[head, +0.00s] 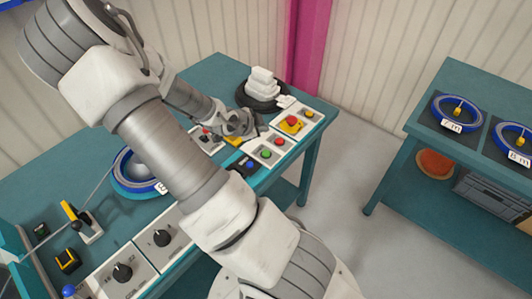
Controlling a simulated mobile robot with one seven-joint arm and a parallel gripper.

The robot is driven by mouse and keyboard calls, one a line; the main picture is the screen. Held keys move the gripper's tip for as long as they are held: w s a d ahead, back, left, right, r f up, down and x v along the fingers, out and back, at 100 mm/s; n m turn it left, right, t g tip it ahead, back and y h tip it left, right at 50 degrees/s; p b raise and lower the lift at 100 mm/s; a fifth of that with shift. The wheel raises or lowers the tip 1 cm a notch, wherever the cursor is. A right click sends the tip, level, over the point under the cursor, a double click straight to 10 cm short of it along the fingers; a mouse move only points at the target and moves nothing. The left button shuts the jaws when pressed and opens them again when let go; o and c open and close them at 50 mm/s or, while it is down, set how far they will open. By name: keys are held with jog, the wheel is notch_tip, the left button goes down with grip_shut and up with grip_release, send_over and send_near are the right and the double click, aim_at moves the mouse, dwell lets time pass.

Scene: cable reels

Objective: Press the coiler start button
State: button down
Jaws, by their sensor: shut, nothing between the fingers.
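My gripper (257,132) is shut and empty, low over the right part of the teal bench. Close to it on the front side is a white control panel with a green button (266,153) and a red button (279,141). The labels are too small to read, so I cannot tell for sure which is the coiler start. The fingertips look behind and left of these two buttons; whether they touch anything is unclear. My arm crosses the view and hides part of the bench.
A red mushroom button on yellow (291,123) and a dark box with a blue button (249,165) are near the gripper. A blue-rimmed reel (133,185) lies left, partly behind my arm. Another table (441,110) stands right, across clear floor.

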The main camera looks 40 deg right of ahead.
aim_at(263, 155)
jog(key=shift+f+b, duration=3.85)
jog(key=shift+f, duration=0.4)
jog(key=shift+f+b, duration=0.3)
jog(key=shift+f, duration=0.1)
